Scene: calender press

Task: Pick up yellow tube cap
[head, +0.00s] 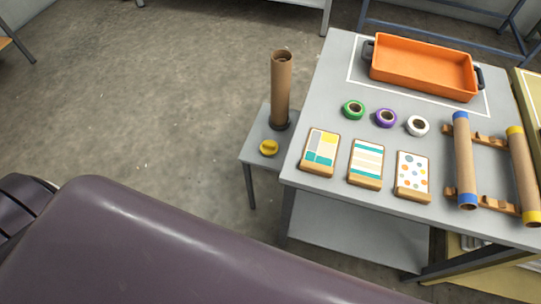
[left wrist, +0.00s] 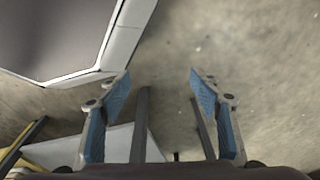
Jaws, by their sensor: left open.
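The cap is not visible in the left wrist view, and neither gripper shows in the head view. How far the left gripper is from the cap cannot be told.
A larger grey table (head: 330,90) stands to the right of the side table. It holds an orange tray (head: 424,68), green, purple and white tape rolls, several pattern cards, and tubes with blue caps (head: 466,201) and yellow caps (head: 532,217) on wooden holders. Floor left is clear.

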